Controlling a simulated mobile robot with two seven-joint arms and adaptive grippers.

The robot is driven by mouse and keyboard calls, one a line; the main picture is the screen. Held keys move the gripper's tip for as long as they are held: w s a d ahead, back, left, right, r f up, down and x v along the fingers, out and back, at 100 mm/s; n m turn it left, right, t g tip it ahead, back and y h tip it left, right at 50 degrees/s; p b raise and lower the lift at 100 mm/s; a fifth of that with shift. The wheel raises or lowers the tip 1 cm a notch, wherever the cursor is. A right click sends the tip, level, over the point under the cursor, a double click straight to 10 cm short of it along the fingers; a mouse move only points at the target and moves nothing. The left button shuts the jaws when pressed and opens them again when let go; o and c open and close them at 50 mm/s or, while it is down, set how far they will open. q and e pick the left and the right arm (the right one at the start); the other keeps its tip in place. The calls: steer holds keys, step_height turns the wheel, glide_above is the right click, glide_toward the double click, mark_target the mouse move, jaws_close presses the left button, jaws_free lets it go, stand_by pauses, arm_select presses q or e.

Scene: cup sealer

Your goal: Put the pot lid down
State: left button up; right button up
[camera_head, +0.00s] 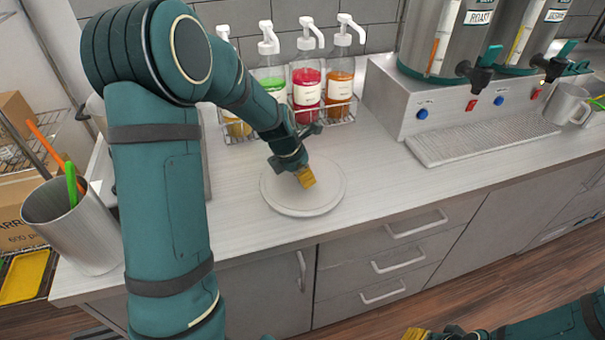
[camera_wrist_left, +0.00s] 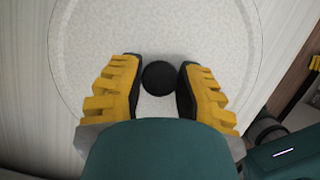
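The pot lid (camera_head: 325,194) is a pale, round disc, lying flat at counter height in the middle of the head view; any small gap beneath it cannot be made out. In the left wrist view, the speckled lid (camera_wrist_left: 210,30) fills most of the picture, with a round black knob (camera_wrist_left: 158,78) at its centre. My left gripper (camera_head: 308,179) is above the lid. Its yellow fingers (camera_wrist_left: 159,85) are close on both sides of the knob and appear shut on it. My right gripper (camera_head: 418,333) shows only partly at the bottom edge.
Pump bottles in a wire rack (camera_head: 338,108) stand behind the lid. A drink dispenser with a drip tray (camera_head: 480,137) is at the right. A metal container (camera_head: 75,235) stands at the counter's left end. The counter (camera_head: 400,185) right of the lid is clear.

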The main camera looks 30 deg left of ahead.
arm_select(q)
steer(key=shift+o, duration=0.8)
steer(key=shift+r, duration=0.2)
steer(key=p+v, duration=0.3)
steer(key=v, duration=0.8)
steer(key=shift+s+r+p, duration=0.2)
steer(key=shift+r+p, duration=0.15)
